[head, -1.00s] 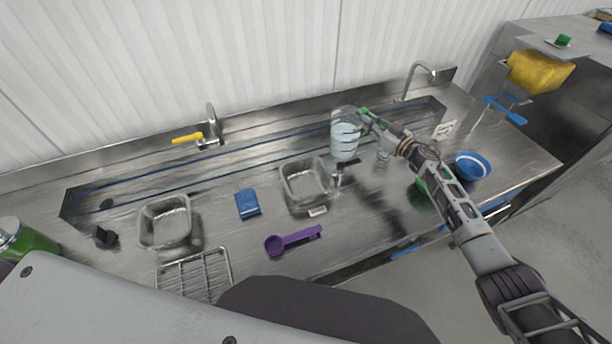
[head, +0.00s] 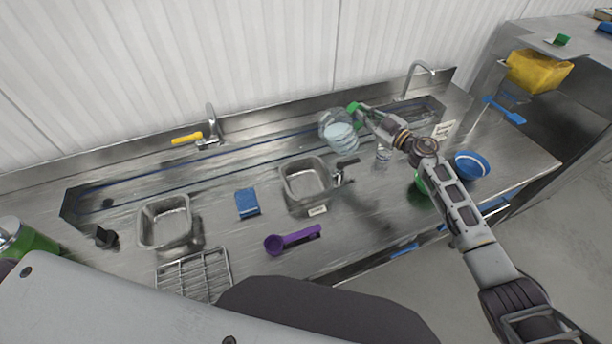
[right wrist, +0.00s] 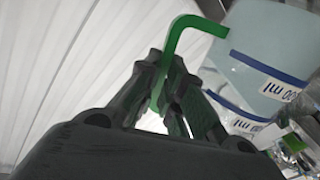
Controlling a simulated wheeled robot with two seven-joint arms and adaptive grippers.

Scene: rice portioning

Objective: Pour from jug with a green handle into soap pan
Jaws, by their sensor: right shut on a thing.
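My right gripper (head: 361,111) is shut on the green handle (right wrist: 178,48) of a clear jug (head: 339,135). The jug holds pale bluish liquid, hangs above the counter and is tilted, its mouth toward the upper left. The right wrist view shows the jug's blue bands and markings (right wrist: 270,62) close beside the fingers. A square metal pan (head: 324,193) with a small white label stands below and left of the jug; the label is too small to read. A second metal pan (head: 143,228) stands farther left. My left gripper is not in view.
A blue sponge (head: 247,203) and a purple scoop (head: 292,239) lie near the labelled pan. A wire rack (head: 194,275) is at the front left. A yellow-handled tap (head: 188,138) is behind.

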